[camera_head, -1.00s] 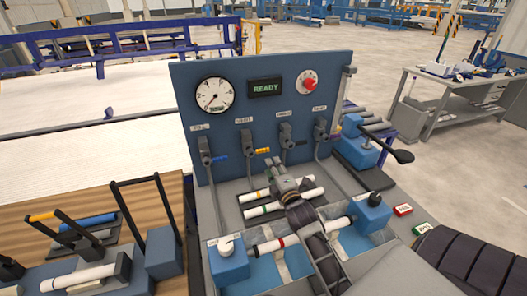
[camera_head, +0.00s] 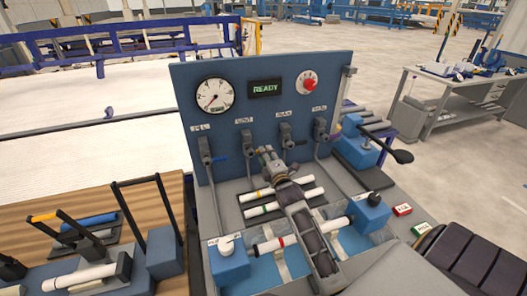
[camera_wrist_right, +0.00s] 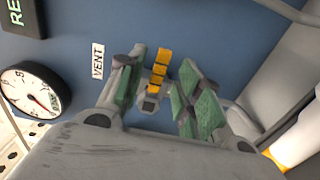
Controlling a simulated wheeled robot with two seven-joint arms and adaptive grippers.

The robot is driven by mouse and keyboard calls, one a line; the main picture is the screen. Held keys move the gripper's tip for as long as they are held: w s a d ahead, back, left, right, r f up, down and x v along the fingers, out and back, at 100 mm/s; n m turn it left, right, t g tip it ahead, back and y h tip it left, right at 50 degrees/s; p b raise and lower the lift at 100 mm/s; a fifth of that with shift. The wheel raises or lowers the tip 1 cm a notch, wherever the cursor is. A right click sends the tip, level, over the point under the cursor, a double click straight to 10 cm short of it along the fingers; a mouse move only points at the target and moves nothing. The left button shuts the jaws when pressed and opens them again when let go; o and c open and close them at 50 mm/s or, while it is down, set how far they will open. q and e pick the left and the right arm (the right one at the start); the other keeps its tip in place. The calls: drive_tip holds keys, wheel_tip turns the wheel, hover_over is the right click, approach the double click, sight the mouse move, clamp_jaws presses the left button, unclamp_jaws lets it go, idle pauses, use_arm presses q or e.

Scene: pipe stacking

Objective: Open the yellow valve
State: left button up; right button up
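The yellow valve (camera_head: 246,143) is the second from the left in the row on the blue panel. Its grey body shows in the head view, while my right gripper (camera_head: 267,154) largely hides its yellow handle. The fingers are apart, with a gap on each side of the handle. My left gripper is not in view.
The panel (camera_head: 185,85) carries a gauge (camera_head: 215,95), a lit READY display (camera_head: 266,88) and a red knob (camera_head: 309,82). Other valves (camera_head: 205,150) flank the yellow one. White pipes (camera_head: 262,195) lie below, under my right arm.

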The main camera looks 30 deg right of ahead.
drive_tip(key=shift+x, duration=1.75)
drive_tip(key=shift+c, duration=0.4)
clamp_jaws()
